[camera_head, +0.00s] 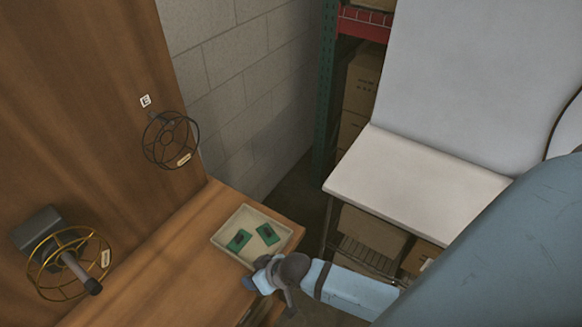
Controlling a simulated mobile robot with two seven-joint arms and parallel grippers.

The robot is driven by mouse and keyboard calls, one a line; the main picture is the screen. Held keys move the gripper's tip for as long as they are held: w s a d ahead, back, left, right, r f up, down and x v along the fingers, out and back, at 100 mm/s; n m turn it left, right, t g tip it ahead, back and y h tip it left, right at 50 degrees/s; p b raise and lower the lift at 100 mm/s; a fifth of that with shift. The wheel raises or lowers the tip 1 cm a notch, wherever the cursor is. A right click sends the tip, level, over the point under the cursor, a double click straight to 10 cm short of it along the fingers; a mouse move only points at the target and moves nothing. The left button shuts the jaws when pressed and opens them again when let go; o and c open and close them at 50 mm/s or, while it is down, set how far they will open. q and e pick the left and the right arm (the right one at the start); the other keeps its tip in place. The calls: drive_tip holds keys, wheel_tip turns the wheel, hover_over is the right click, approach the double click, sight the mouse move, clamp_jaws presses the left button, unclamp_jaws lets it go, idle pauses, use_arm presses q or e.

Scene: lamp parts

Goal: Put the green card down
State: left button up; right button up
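Two green cards lie in a shallow pale tray (222,240) on the wooden bench: one green card (237,242) on the left and another green card (269,236) on the right. Each has a small dark patch. My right gripper (258,282) comes in from the lower right and is just outside the near right edge of the tray. My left gripper is not in view.
A wire cage (172,140) is on the upright wooden panel (90,90). A yellow wire cage with a dark fixture (68,262) is at lower left. A white table (415,185) stands to the right, with cardboard boxes (372,228) below. The bench (175,262) left of the tray is clear.

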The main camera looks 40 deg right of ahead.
drive_tip(key=s+d+r+t+h, duration=0.1)
drive_tip(key=s+d+t, duration=0.2)
drive_tip(key=s, duration=0.6)
drive_tip(key=shift+s+d+t+h, duration=0.2)
drive_tip(key=shift+d+t+h, duration=0.2)
drive_tip(key=shift+d, duration=0.3)
drive_tip(key=shift+r, duration=0.1)
idle(0.5)
